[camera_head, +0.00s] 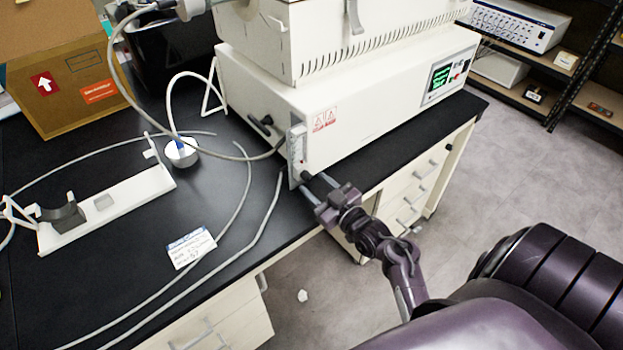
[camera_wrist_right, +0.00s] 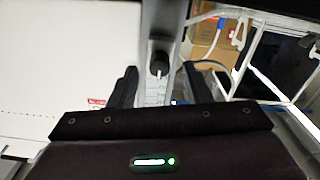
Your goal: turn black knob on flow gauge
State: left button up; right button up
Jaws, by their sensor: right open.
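The flow gauge (camera_head: 297,148) is a narrow, pale upright strip on the near corner of the white freeze dryer (camera_head: 375,105). Its black knob (camera_head: 304,175) is at the gauge's lower end, small and partly hard to make out in the head view. In the right wrist view the black knob (camera_wrist_right: 159,63) shows centrally, between and beyond the two fingers. My right gripper (camera_head: 315,185) is open and empty, with its fingers pointing at the gauge's lower end. It also shows in the wrist view (camera_wrist_right: 160,84). Contact with the knob cannot be told. My left gripper is out of view.
The dryer stands on a black benchtop (camera_head: 262,205) with drawers below. Tubing (camera_head: 245,190), a white stand (camera_head: 110,208) and a label card (camera_head: 191,248) lie left. A cardboard box (camera_head: 70,85) is behind. Open floor (camera_head: 530,170) lies right, before a dark shelf rack.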

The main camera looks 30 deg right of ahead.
aim_at(307, 177)
jog(key=shift+w+a, duration=0.1)
jog(key=shift+w, duration=1.1)
grip_shut()
jog(key=shift+m+p, duration=0.3)
jog(key=shift+p, duration=0.05)
